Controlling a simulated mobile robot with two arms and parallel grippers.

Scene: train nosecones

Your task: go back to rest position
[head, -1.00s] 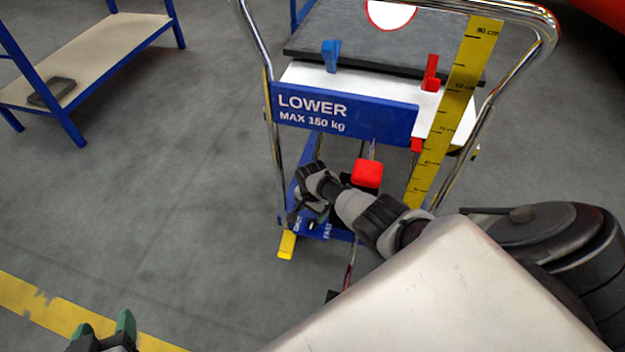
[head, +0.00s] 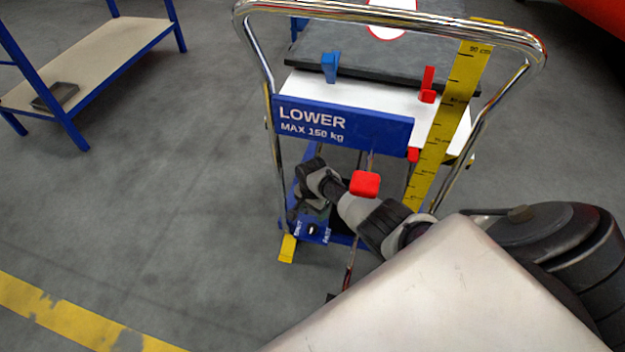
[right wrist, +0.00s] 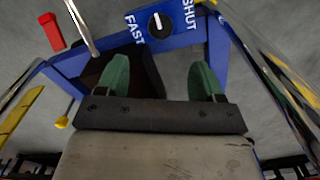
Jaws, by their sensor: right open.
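My right gripper (right wrist: 161,72) is open and empty in the right wrist view. Its two green fingertips are apart, below a black dial (right wrist: 155,22) with a white mark on a blue panel lettered FAST and SHUT. The fingers look clear of the dial. In the head view my right arm reaches in from the lower right to the lift trolley, and the gripper is small, dark and hard to make out there. The dial also shows in the head view (head: 311,230), low on the trolley's blue base. My left gripper is out of view.
The lift trolley has a chrome handle (head: 390,17), a blue LOWER sign (head: 343,124), a red knob (head: 365,184) and a yellow height scale (head: 440,140). A blue-legged bench (head: 95,60) stands at the upper left. The floor (head: 170,190) left of the trolley is clear.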

